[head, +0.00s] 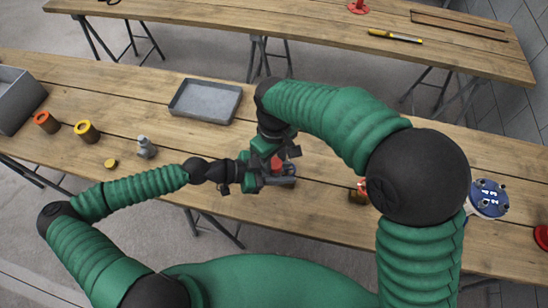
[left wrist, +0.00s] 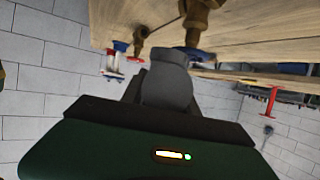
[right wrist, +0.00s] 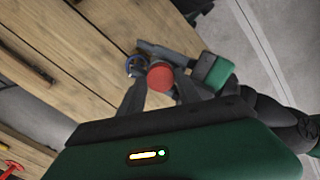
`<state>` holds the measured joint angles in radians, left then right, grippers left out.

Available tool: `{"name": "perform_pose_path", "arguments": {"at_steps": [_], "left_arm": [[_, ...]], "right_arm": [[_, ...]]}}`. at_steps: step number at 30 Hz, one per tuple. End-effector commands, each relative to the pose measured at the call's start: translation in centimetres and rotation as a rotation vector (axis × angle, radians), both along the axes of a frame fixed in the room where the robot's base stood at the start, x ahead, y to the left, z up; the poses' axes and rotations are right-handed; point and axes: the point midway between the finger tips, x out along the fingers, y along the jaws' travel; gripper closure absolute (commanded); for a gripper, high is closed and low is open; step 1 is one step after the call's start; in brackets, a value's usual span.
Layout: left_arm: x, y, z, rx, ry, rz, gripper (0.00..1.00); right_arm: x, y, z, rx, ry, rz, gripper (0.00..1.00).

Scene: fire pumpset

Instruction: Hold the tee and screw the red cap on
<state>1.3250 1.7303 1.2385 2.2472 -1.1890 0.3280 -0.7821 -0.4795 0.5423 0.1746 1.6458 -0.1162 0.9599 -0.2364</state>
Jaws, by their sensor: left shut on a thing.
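The red cap (right wrist: 160,77) shows as a round red disc between the fingertips of my right gripper (right wrist: 161,86). I cannot tell whether both fingers press on it. In the head view the cap (head: 277,164) is red, just right of my left gripper (head: 256,172), with the right gripper (head: 268,148) coming down from above. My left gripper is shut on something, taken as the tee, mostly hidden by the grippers. In the left wrist view its fingers (left wrist: 188,56) reach toward a brass fitting (left wrist: 200,18); whether they hold it is unclear.
A grey tray (head: 205,101), an orange-topped fitting (head: 46,122), a yellow-topped fitting (head: 87,132), a grey fitting (head: 146,147) and a small yellow cap (head: 111,163) stand left. A grey bin (head: 16,100) is far left.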

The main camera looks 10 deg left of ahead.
Motion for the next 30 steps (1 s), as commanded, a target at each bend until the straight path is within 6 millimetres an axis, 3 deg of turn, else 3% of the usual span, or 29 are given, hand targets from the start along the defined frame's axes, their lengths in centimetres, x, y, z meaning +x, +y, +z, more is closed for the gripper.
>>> {"name": "perform_pose_path", "arguments": {"at_steps": [5,13,21,27,30], "left_arm": [[0.1,0.0,0.1,-0.003,-0.001,0.003,1.00],[0.1,0.0,-0.1,-0.001,0.001,0.002,1.00],[0.2,0.1,0.0,-0.001,0.000,0.004,1.00],[0.2,0.1,0.1,-0.001,-0.001,0.004,1.00],[0.1,0.1,0.1,-0.001,-0.001,0.004,1.00]], "right_arm": [[-0.4,0.5,0.6,0.007,0.005,0.007,0.44],[-0.3,0.6,4.3,0.010,0.001,0.007,0.44],[-0.2,0.2,4.5,0.002,0.005,0.004,0.44],[-0.2,0.1,4.5,0.000,0.005,0.003,0.19],[-0.2,0.1,4.5,0.000,0.005,0.003,0.18]]}}
